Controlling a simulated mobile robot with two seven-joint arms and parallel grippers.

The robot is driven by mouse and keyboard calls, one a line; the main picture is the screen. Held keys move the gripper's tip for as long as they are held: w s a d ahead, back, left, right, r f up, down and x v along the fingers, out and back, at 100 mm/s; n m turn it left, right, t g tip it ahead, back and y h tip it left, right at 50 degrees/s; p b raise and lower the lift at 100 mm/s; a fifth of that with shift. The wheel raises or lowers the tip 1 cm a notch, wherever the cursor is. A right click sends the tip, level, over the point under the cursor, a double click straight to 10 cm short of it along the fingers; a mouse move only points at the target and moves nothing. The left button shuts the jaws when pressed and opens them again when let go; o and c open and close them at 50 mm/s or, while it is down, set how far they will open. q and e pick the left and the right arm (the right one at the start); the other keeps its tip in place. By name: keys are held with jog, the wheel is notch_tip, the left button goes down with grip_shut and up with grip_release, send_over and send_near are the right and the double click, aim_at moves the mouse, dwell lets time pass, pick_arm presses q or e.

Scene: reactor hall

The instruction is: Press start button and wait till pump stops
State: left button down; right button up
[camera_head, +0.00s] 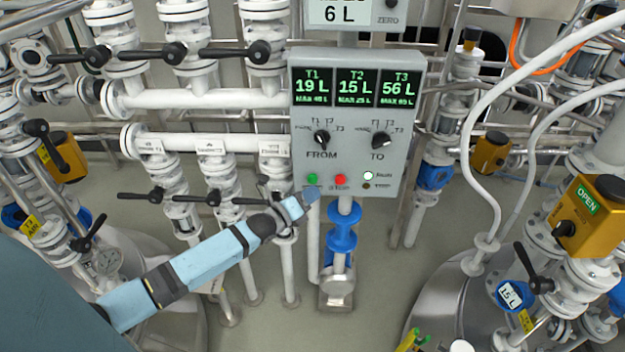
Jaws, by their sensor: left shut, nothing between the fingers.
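A grey control panel (345,171) stands upright in the middle of the view. Its display (351,87) reads T1 19 L, T2 15 L and T3 56 L. Below are the FROM knob (322,139) and the TO knob (381,140). The green start button (312,179) and the red stop button (340,180) sit at the lower left. The run lamp (368,176) is lit pale green; the lamp under it is dark. My left gripper (311,194) is shut and empty, its tip just below the green button; I cannot tell whether it touches. My right gripper is out of view.
A display above (340,12) reads 6 L. White pipes with black-handled valves (173,53) crowd the left. A yellow box marked OPEN (592,208) and white hoses (470,150) are at the right. A blue pipe fitting (342,240) is below the panel.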

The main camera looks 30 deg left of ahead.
pick_arm(q)
jog(key=s+d+p, duration=0.1)
jog(key=s, duration=0.1)
jog(key=s+d+p, duration=0.1)
jog(key=shift+s+d, duration=0.15)
jog(key=shift+s, duration=0.25)
dwell(0.5)
jog(key=s+d+f+n+g+p, duration=0.1)
jog(key=s+d+f+n+g, duration=0.1)
jog(key=s+d+n, duration=0.3)
jog(key=s+d+f+n+g+y+p, duration=0.1)
jog(key=s+d+n, duration=0.4)
jog(key=s+n, duration=0.6)
jog(key=s+d+f+n+g+p, duration=0.2)
jog(key=s+d+f+n+g, duration=0.2)
jog(key=s+n, duration=0.5)
jog(key=shift+d+f+n, duration=0.5)
jog(key=shift+d+f, duration=0.15)
jog(key=shift+d, duration=0.35)
